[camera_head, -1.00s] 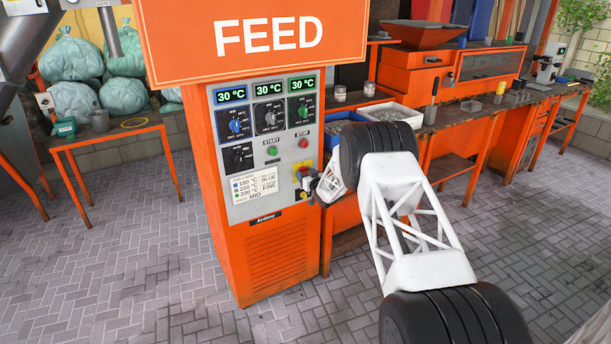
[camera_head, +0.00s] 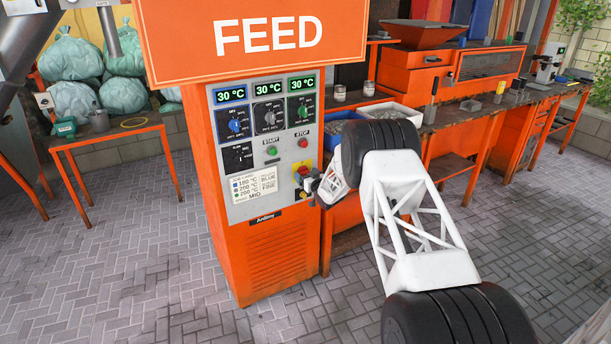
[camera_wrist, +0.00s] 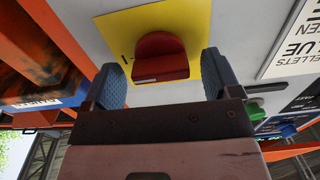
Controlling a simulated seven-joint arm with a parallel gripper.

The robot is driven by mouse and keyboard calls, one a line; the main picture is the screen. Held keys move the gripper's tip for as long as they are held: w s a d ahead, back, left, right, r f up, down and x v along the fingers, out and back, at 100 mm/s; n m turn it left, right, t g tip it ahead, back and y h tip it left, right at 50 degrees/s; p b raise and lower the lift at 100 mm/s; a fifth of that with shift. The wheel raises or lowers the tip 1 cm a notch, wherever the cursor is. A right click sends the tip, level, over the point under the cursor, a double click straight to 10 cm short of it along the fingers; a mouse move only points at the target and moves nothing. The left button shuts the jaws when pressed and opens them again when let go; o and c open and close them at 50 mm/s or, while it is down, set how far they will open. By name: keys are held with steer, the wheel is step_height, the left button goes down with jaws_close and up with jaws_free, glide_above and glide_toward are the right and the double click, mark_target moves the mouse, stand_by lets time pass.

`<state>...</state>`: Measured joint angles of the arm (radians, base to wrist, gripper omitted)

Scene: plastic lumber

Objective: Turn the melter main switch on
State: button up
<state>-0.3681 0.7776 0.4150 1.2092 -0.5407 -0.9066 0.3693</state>
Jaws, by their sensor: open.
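The melter main switch is a red rotary knob (camera_wrist: 160,57) on a yellow plate (camera_wrist: 118,28), fixed to the grey control panel. In the head view the switch (camera_head: 302,168) sits at the panel's lower right, partly hidden by my gripper (camera_head: 307,187). In the wrist view my gripper (camera_wrist: 163,68) is open, with one blue-grey finger to each side of the knob's handle. Gaps show between the fingers and the knob. A pale mark runs along the handle's edge, and a short dark mark shows on the plate left of the knob.
The orange cabinet carries three 30 °C displays (camera_head: 268,89), dials, a green start button (camera_head: 272,151), a red stop button (camera_head: 303,143) and a settings label (camera_head: 254,185). A workbench with a white bin (camera_head: 392,110) stands behind my arm. The paved floor in front is clear.

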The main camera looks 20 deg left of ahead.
steer(key=v, duration=0.6)
steer(key=shift+s+d, duration=0.25)
steer(key=shift+s, duration=0.05)
steer(key=s+d+r+m+h, duration=0.35)
steer(key=d+r+h, duration=0.25)
steer(key=d+r, duration=1)
steer(key=s+d+r+m+g+h, duration=0.2)
steer(key=s+d+r+h, duration=0.3)
steer(key=s+d+r, duration=1.1)
steer(key=s+d+r+m+g+h, duration=0.15)
steer(key=s+d, duration=0.25)
steer(key=s, duration=0.9)
steer(key=s+d+r+m+g+h, duration=0.15)
steer(key=s+d, duration=0.35)
steer(key=s, duration=0.8)
steer(key=s+d+f+g, duration=0.1)
steer(key=s+d+g, duration=0.1)
steer(key=s, duration=1.2)
steer(key=s+d+f+g+y, duration=0.1)
steer(key=s+d+g, duration=0.1)
steer(key=s, duration=1.2)
steer(key=shift+s+f+g, duration=0.25)
steer(key=shift+f+g, duration=0.05)
steer(key=shift+g, duration=0.3)
